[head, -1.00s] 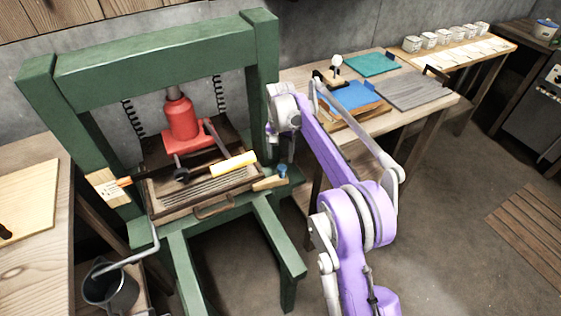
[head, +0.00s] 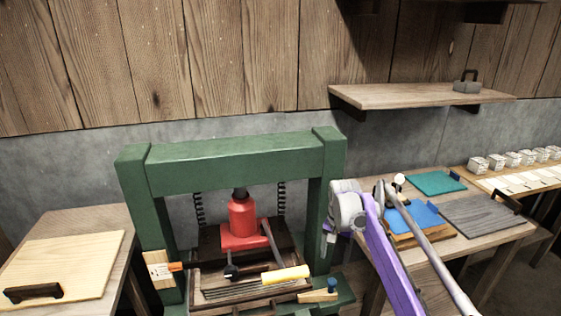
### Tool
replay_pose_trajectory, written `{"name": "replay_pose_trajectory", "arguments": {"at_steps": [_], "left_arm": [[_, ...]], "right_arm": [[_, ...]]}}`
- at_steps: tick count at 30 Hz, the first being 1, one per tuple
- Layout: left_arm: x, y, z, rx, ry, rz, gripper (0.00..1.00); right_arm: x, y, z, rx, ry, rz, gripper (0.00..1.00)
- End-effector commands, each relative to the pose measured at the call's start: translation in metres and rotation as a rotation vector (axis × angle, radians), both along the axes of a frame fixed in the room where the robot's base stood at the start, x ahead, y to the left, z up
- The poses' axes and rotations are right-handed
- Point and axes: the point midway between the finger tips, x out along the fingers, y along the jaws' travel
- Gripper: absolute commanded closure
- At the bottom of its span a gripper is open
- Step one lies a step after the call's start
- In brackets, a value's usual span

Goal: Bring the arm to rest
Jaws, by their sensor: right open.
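My right arm is purple and grey and comes in from the bottom right. Its gripper (head: 328,243) points down beside the right post of the green press frame (head: 230,165). The gripper is open, with nothing visible between its fingers, which are small and partly hidden by the wrist. My left gripper is not in view.
The press holds a red jack (head: 242,218) above a tray with a yellow-handled tool (head: 286,275). A right-hand table carries a blue block (head: 412,217), a teal mat (head: 436,183) and a grey board (head: 484,216). A wall shelf (head: 410,96) holds a small grey handled block (head: 467,86).

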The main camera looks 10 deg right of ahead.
Motion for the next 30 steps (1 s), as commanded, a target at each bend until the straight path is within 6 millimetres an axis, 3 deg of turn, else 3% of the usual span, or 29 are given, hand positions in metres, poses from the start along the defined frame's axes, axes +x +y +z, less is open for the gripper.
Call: {"name": "replay_pose_trajectory", "arguments": {"at_steps": [5, 9, 15, 22, 30], "left_arm": [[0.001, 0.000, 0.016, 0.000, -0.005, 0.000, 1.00], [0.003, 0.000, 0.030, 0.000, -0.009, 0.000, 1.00], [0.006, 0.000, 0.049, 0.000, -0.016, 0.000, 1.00], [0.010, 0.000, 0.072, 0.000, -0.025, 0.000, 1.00], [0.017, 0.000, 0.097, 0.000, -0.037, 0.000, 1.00]], "right_arm": [[-0.033, 0.009, 0.041, -0.006, -0.055, 0.075, 0.29], [-0.075, 0.017, 0.071, -0.018, -0.116, 0.162, 0.29], [-0.145, 0.028, 0.096, -0.041, -0.204, 0.283, 0.29], [-0.233, 0.038, 0.098, -0.078, -0.303, 0.422, 0.29], [-0.322, 0.045, 0.070, -0.129, -0.408, 0.564, 0.29]]}}
